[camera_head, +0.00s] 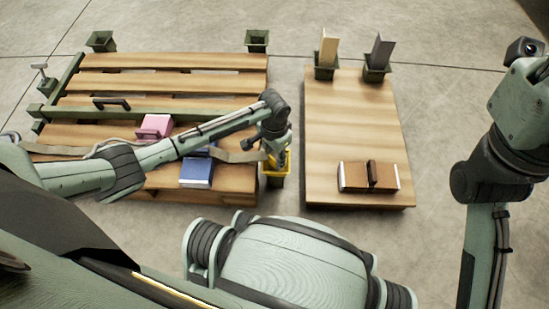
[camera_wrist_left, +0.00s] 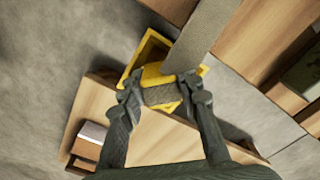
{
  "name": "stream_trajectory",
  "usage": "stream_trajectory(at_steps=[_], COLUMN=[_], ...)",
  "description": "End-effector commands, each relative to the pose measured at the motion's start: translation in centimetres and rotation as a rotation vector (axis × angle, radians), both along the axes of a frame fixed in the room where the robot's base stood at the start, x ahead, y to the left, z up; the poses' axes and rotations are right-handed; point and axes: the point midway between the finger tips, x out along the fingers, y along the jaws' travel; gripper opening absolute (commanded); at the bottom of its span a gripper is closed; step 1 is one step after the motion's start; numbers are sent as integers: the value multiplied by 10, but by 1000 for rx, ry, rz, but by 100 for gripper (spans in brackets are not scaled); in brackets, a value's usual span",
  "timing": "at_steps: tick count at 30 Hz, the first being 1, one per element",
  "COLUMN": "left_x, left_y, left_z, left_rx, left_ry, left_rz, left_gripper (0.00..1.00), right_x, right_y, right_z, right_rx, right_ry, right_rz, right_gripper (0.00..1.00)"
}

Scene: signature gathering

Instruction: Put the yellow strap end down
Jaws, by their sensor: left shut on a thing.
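My left gripper (camera_head: 275,150) is over the gap between the two wooden platforms, near a yellow square bin (camera_head: 276,179). In the left wrist view its fingers (camera_wrist_left: 161,96) are shut on the yellow strap end (camera_wrist_left: 153,76). The grey-brown strap (camera_wrist_left: 208,32) runs from it toward the top of that view. In the head view the strap (camera_head: 236,156) lies across the left pallet. The yellow bin's rim (camera_wrist_left: 137,56) shows just behind the strap end in the wrist view; the gap between them cannot be judged. My right gripper is out of view.
The slatted pallet (camera_head: 170,61) carries a pink box (camera_head: 155,126) and a blue box (camera_head: 196,172). The right platform (camera_head: 350,120) carries a brown case (camera_head: 355,176). Two dark green bins (camera_head: 325,70) (camera_head: 375,72) hold upright panels at its back. Its middle is clear.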

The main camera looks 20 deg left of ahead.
Motion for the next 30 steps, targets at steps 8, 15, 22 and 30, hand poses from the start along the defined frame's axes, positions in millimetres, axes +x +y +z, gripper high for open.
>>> stream_trajectory(at_steps=[8, 15, 22, 30], left_x=[0, 1, 0, -1], left_y=[0, 0, 0, 1], left_z=[-1, -8, -10, -10], left_rx=[0, 0, 0, 1], left_ry=[0, -1, 0, 2], left_rz=[0, 0, 0, 0], left_gripper=[1, 1, 52, 53], right_x=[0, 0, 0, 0], right_y=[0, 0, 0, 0], right_z=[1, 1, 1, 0], right_rx=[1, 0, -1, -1], right_ry=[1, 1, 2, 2], right_rz=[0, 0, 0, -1], right_gripper=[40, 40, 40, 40])
